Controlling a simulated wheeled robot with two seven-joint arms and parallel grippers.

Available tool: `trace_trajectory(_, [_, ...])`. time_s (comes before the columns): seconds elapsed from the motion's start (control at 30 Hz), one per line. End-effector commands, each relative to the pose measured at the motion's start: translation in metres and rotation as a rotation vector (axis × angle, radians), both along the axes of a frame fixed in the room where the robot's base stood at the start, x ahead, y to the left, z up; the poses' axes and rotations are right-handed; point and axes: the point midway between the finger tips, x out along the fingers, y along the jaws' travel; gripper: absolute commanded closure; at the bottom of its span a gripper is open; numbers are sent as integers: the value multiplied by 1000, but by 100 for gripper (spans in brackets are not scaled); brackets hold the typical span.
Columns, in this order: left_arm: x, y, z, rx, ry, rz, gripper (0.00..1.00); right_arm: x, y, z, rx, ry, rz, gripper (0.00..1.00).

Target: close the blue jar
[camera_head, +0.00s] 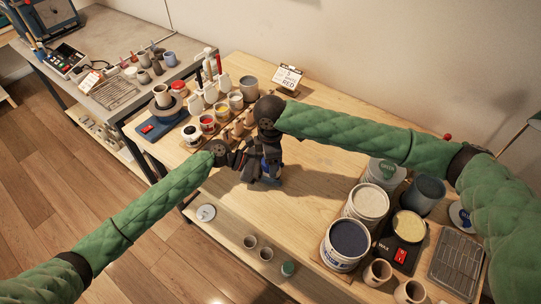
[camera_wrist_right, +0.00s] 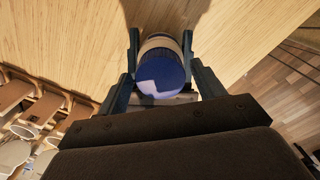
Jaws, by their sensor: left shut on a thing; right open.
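The blue jar (camera_wrist_right: 160,72) shows in the right wrist view as a round blue top, part lit and part in shadow, with a pale body behind it. In the head view only a bit of blue (camera_head: 268,166) shows between my grippers. My right gripper (camera_wrist_right: 160,42) is open, with one finger on each side of the jar. My left gripper (camera_head: 252,166) comes in from the left and is shut at the jar, its grip mostly hidden. I cannot tell whether the blue top is fully seated.
Small open paint jars (camera_head: 207,123) and bottles stand behind my grippers. Large tins (camera_head: 346,240), a wax pot (camera_head: 409,226) and a wire rack (camera_head: 457,262) fill the right side. The wooden tabletop (camera_head: 310,195) is clear between them.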

Motion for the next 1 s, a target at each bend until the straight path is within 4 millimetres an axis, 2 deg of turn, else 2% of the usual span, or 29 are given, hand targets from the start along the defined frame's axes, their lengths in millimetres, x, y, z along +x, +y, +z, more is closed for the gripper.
trace_trajectory(0.17, [0,0,0,0,0,0,100,0,0,0,0,0,0,32])
trace_trajectory(0.27, [0,0,0,0,0,0,100,0,0,0,0,0,0,48])
trace_trajectory(0.4, [0,0,0,0,0,0,100,0,0,0,0,0,0,75])
trace_trajectory(0.43, [0,0,0,0,0,0,100,0,0,0,0,0,0,77])
trace_trajectory(0.67, [0,0,0,0,-1,0,100,0,0,0,1,1,-48,78])
trace_trajectory(1.0, [0,0,0,0,-1,-1,100,0,1,0,2,0,-470,78])
